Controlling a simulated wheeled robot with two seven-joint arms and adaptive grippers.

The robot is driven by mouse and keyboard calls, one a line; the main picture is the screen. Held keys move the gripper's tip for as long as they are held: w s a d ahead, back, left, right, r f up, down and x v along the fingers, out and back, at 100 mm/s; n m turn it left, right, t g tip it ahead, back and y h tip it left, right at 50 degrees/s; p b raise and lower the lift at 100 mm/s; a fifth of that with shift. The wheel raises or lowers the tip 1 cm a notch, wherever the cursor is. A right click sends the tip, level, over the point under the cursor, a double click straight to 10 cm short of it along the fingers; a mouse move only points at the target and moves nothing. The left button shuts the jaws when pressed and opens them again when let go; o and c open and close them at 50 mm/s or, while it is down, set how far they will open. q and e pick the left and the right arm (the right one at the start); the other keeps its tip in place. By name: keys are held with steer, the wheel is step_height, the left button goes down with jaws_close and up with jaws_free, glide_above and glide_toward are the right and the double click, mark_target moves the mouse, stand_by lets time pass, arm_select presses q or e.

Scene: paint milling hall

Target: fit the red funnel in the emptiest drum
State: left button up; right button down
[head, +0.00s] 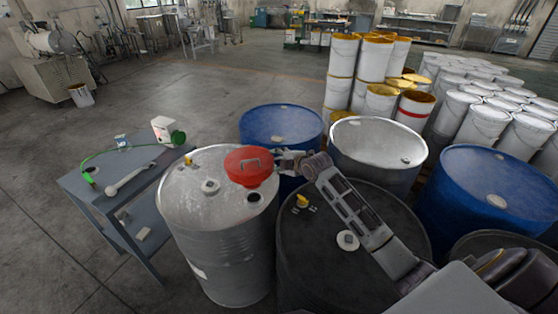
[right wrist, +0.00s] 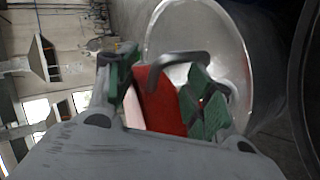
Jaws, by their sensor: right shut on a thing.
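The red funnel (head: 246,173) has a wide round bowl and a small handle. My right gripper (head: 277,160) is shut on its right side and holds it above the left grey steel drum (head: 228,250). In the right wrist view, green finger pads of my right gripper (right wrist: 158,92) stand either side of the red funnel wall (right wrist: 162,103). A dark opening (head: 255,197) shows in the drum's lid, just in front of the funnel. The funnel's spout is hidden. The fill level of the drums cannot be seen. My left gripper is out of view.
A black drum (head: 315,265) with a yellow plug, a blue drum (head: 280,122), another steel drum (head: 378,145) and a large blue drum (head: 488,190) crowd around. A grey side table (head: 95,200) holds a wrench-like tool and small items. Floor at left is clear.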

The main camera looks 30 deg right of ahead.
steer(key=shift+f, duration=0.15)
stand_by(0.3)
steer(key=shift+f+b, duration=2.35)
steer(key=shift+f, duration=0.1)
steer(key=shift+a+r+t+b, duration=0.1)
steer(key=shift+a+t+b, duration=0.05)
steer(key=shift+t+b, duration=0.35)
steer(key=shift+s+f, duration=0.3)
steer(key=shift+f, duration=0.6)
stand_by(0.3)
steer(key=shift+f+b, duration=0.6)
steer(key=shift+f, duration=0.5)
stand_by(0.9)
steer(key=c, duration=0.5)
jaws_free()
steer(key=shift+s, duration=0.15)
